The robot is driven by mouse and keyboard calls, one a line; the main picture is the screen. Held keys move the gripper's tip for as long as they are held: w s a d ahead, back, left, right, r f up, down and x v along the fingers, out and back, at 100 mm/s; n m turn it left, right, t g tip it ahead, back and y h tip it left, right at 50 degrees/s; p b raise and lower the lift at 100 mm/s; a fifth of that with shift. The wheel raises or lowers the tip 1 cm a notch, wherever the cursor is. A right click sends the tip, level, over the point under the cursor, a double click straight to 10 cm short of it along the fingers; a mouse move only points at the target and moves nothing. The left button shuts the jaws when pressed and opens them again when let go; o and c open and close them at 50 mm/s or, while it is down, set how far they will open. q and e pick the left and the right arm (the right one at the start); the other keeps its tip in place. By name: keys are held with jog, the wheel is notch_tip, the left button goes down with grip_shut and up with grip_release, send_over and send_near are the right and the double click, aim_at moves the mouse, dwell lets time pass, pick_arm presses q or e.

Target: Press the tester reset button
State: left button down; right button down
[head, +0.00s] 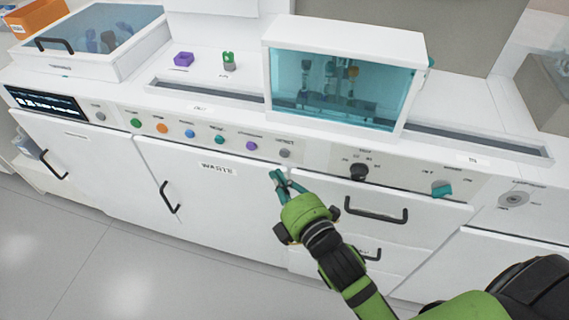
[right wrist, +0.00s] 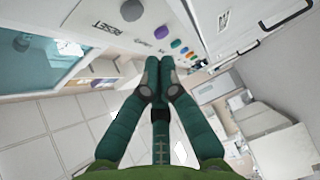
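The tester reset button is a round grey button (head: 284,153) at the right end of the row of coloured buttons on the white front panel. In the right wrist view the grey button (right wrist: 131,10) is near the top, with the RESET label beside it. My right gripper (head: 279,175) is just below the button in the head view, its teal fingertips pointing up at the panel. In the right wrist view the fingertips (right wrist: 159,70) are together with nothing between them. They look apart from the button. My left gripper is not in view.
A black knob (head: 359,172) and a teal switch (head: 442,189) are to the right on the panel. A glass-fronted box (head: 345,85) stands on the counter above. Drawer handles (head: 376,212) stick out below. Another grey button (head: 101,117) is by the display at left.

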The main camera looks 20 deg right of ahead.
aim_at(284, 153)
jog(key=shift+w+d+f, duration=0.1)
jog(key=shift+w+d, duration=0.45)
jog(key=shift+w, duration=0.35)
jog(key=shift+w+d+f, duration=0.1)
jog(key=shift+w+d, duration=0.45)
jog(key=shift+w, duration=0.3)
